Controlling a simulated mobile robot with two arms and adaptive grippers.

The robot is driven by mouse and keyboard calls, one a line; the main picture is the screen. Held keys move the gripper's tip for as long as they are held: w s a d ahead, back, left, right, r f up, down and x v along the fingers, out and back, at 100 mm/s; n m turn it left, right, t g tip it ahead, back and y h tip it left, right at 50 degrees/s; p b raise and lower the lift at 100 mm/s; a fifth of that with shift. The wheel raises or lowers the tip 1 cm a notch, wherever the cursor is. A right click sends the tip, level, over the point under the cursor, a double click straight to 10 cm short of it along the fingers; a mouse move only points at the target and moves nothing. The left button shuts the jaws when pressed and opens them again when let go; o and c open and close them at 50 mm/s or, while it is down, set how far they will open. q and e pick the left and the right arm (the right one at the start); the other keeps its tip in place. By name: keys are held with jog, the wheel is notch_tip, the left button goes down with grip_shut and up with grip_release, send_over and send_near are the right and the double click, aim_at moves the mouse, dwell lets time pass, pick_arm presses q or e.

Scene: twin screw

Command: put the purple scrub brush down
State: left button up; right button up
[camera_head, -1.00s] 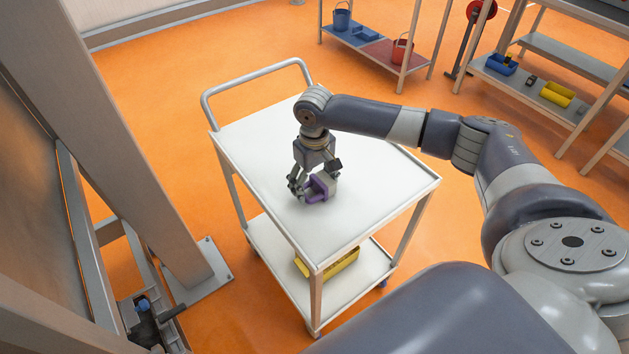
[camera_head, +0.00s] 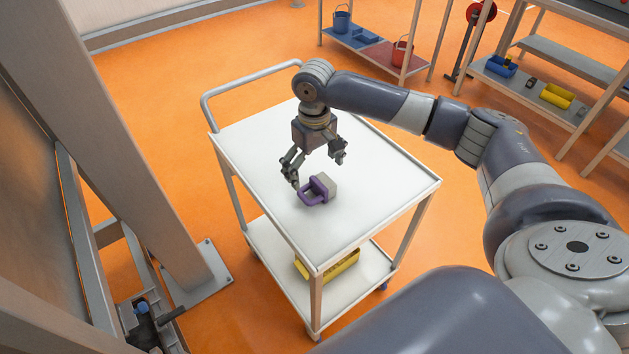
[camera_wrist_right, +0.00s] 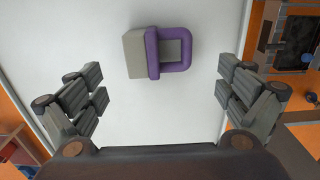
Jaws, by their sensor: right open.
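The purple scrub brush (camera_head: 318,190) has a purple handle loop and a pale grey block. It rests on the white top shelf of the cart (camera_head: 375,190). My right gripper (camera_head: 317,172) is open and empty just above and behind the brush. In the right wrist view the brush (camera_wrist_right: 158,52) lies on the white surface between and beyond the spread fingers (camera_wrist_right: 160,90), touching neither. My left gripper is in neither view.
A yellow bin (camera_head: 335,264) sits on the cart's lower shelf. The cart's push handle (camera_head: 255,80) rises at the back left. A grey post (camera_head: 120,130) stands at left. Shelves with bins (camera_head: 556,95) stand at back right. The cart top around the brush is clear.

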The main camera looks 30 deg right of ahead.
notch_tip(320, 180, up, 6)
jog(key=shift+s, duration=0.1)
dwell(0.7)
